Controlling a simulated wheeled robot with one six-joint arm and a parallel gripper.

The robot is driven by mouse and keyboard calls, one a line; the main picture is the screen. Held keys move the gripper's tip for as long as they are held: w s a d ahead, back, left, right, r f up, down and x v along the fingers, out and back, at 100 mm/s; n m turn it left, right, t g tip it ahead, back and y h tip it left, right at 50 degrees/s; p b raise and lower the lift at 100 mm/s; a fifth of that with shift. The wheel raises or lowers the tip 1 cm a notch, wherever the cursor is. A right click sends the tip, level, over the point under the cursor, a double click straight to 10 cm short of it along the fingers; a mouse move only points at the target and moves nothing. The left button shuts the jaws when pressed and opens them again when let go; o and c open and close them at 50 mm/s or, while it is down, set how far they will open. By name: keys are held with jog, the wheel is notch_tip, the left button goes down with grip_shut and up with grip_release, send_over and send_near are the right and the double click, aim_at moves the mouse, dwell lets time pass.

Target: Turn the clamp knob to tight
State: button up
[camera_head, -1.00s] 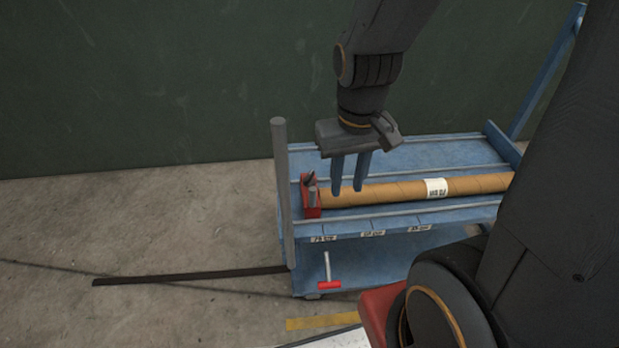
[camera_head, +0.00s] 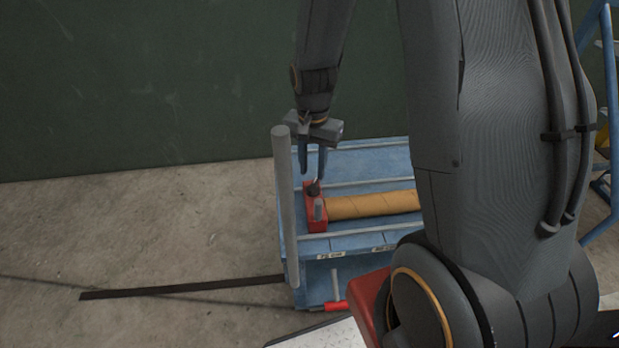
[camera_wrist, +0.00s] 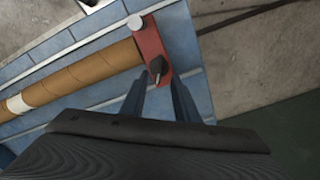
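The red clamp (camera_head: 317,222) stands at the left end of a blue cart and holds the end of a brown cardboard tube (camera_head: 372,204). Its dark knob (camera_head: 313,188) is on top; in the wrist view the knob (camera_wrist: 157,66) has a small pointed handle. My gripper (camera_head: 314,172) is just above and behind the knob, pointing down. In the wrist view its two blue fingers (camera_wrist: 160,85) are apart, with the knob near the gap between their tips. I cannot tell whether they touch it. Nothing is seen held.
The blue cart (camera_head: 362,160) has a grey upright post (camera_head: 283,200) close to the left of the clamp. A red-handled tool (camera_head: 337,306) is at its front. A dark bar (camera_head: 180,288) lies on the concrete floor. A green wall (camera_head: 150,90) stands behind.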

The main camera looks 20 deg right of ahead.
aim_at(313, 184)
jog(key=shift+d+f, duration=0.1)
jog(key=shift+f, duration=2.35)
jog(key=shift+c, duration=0.4)
